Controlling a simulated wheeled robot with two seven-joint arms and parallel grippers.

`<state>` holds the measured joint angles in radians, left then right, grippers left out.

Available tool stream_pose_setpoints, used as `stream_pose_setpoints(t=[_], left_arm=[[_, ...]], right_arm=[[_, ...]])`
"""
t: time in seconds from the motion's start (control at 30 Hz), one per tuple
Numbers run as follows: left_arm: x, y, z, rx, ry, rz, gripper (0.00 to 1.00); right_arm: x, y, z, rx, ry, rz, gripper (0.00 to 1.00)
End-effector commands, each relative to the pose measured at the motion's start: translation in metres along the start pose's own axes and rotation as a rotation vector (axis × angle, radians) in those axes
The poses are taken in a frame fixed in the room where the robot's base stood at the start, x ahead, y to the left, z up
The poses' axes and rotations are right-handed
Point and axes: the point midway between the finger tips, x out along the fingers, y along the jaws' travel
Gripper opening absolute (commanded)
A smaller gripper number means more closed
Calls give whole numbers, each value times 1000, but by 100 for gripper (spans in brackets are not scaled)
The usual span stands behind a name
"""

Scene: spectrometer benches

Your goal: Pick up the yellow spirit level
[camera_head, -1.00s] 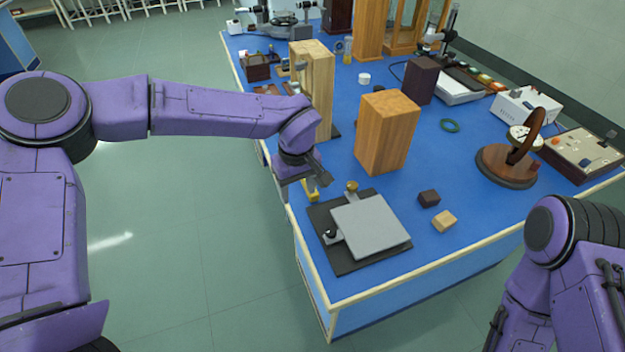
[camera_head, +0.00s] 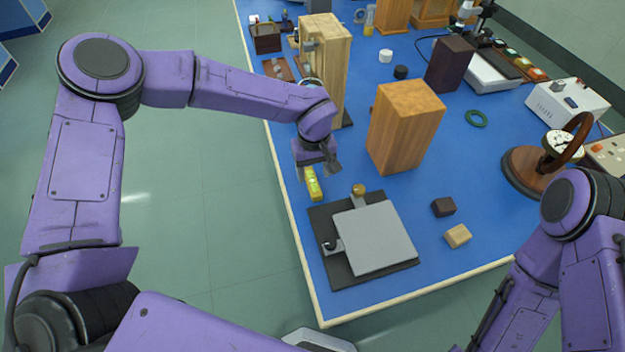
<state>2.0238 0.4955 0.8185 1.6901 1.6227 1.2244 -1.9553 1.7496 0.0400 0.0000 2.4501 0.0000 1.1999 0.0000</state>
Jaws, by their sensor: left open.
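The yellow spirit level (camera_head: 313,185) lies on the blue bench top near its left edge, just behind the black plate with the grey square platform. Its far end is hidden behind my left gripper. My left gripper (camera_head: 318,172) is open and points down over the far part of the level. I cannot tell whether its fingers touch the level. My right arm shows at the lower right, but its gripper is out of view.
The grey platform on its black base (camera_head: 375,236) stands close in front of the level. A tall wooden block (camera_head: 403,128) stands to the right, and a pale wooden stand (camera_head: 327,62) behind. A dark cube (camera_head: 443,207) and a light block (camera_head: 458,236) lie right of the platform.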

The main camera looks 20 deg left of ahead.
Motion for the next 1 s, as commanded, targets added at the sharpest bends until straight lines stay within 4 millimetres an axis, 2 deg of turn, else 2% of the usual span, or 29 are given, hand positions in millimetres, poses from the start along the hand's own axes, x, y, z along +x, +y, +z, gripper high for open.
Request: stream_pose_setpoints(t=[0.07, 0.2, 0.43, 0.6, 0.63, 1.0], left_arm=[[12, -3, -2, -1, -2, -3, 60], [31, -3, -2, -2, 0, 0, 60], [34, -4, -2, -4, 1, 1, 60], [34, -4, -2, -4, 1, 1, 4], [33, -4, -2, -4, 1, 1, 0], [27, -3, -3, -5, 2, 2, 0]], right_arm=[[-9, 1, -4, 0, 0, 0, 43], [-10, 1, -4, 0, 1, 0, 43], [-9, 1, -4, 0, 0, 0, 43], [-9, 1, -4, 0, 0, 0, 43], [-9, 1, -4, 0, 0, 0, 43], [-8, 1, -3, 0, 0, 0, 43]])
